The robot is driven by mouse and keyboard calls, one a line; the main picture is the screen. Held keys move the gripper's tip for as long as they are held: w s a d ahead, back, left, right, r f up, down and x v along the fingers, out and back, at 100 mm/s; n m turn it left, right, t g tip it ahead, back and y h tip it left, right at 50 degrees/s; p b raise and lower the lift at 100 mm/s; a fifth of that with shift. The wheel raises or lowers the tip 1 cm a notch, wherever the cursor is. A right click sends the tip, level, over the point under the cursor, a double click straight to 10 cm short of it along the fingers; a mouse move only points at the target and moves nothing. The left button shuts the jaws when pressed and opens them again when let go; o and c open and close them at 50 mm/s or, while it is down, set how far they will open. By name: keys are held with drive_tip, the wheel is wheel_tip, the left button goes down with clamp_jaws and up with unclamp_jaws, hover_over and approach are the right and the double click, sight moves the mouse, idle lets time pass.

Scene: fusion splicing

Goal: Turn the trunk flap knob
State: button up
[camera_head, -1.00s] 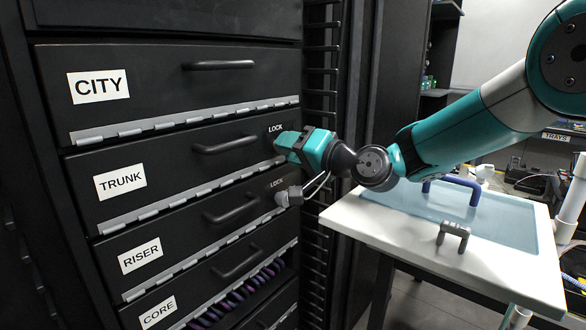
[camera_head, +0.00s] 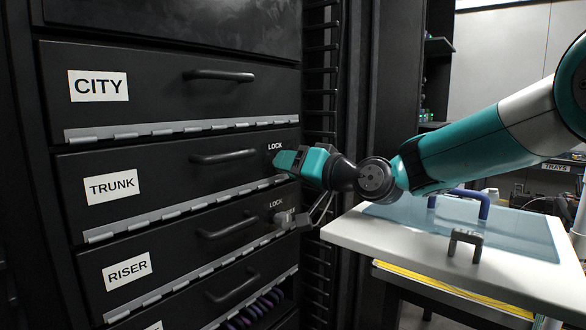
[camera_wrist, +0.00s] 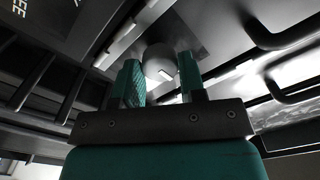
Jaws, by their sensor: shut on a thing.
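The trunk flap is a black panel with a white TRUNK label (camera_head: 111,186) and a dark bar handle (camera_head: 223,156) in the head view. A LOCK marking (camera_head: 275,146) is at its upper right. My gripper (camera_head: 281,160) is at the flap's right end, just below that marking, and hides the trunk knob there. In the wrist view my gripper's two teal fingers (camera_wrist: 161,77) stand on either side of a rounded grey knob (camera_wrist: 159,60). The gripper is shut on this knob. The knob's turn angle cannot be read.
The CITY flap (camera_head: 150,95) is above and the RISER flap (camera_head: 185,245) below. Another grey knob (camera_head: 286,217) with a LOCK marking sits close under my gripper. A white table (camera_head: 440,262) with a blue tray surface and a grey handle piece (camera_head: 466,242) stands at right.

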drive_tip(key=shift+s, duration=0.1)
drive_tip(key=o, duration=0.9)
wheel_tip(320, 180, up, 20)
drive_tip(key=p, duration=0.3)
drive_tip(key=s+d+f+n+g+h+p, duration=0.1)
drive_tip(key=s+d+f+g+h+p, duration=0.2)
drive_tip(key=s, duration=0.8)
drive_tip(key=s+d+f+n+g+h+p, duration=0.1)
drive_tip(key=s+d+f+g+h+p, duration=0.2)
drive_tip(key=s+d+f, duration=0.5)
drive_tip(key=s+d+f+n+g+h+p, duration=0.1)
drive_tip(key=s+d+f+g+h+p, duration=0.3)
drive_tip(key=s, duration=1.2)
drive_tip(key=shift+s+d+f+g+p, duration=0.15)
drive_tip(key=shift+d+f+p, duration=0.2)
drive_tip(key=shift+f, duration=0.35)
drive_tip(key=shift+d+f+g+p, duration=0.2)
drive_tip(key=shift+d+f, duration=0.1)
drive_tip(key=shift+f, duration=0.45)
drive_tip(key=shift+s+d+f+g+p, duration=0.15)
drive_tip(key=shift+d+f+p, duration=0.2)
drive_tip(key=shift+f, duration=0.35)
